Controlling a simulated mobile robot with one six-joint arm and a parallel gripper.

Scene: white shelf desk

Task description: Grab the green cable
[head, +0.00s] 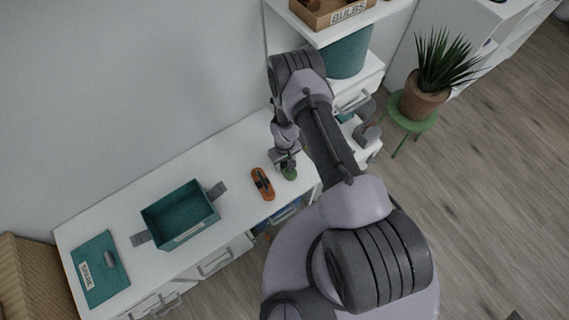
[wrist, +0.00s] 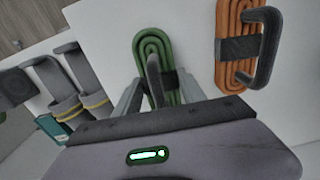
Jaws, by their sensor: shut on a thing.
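The green cable (wrist: 153,45) is a flat coiled bundle with a dark band, lying on the white desk. In the wrist view it sits at the upper middle, between and beyond the fingers of my gripper (wrist: 152,88). My gripper is shut on the cable at its dark band. In the head view the green cable (head: 289,174) shows only in part under my gripper (head: 285,163), near the desk's front right edge. The gripper hides the rest of it.
An orange cable bundle (head: 262,184) with a dark handle lies just left of the green one in the head view. A teal bin (head: 180,214) and a teal lid or board (head: 97,268) stand further left. Shelves rise at the right.

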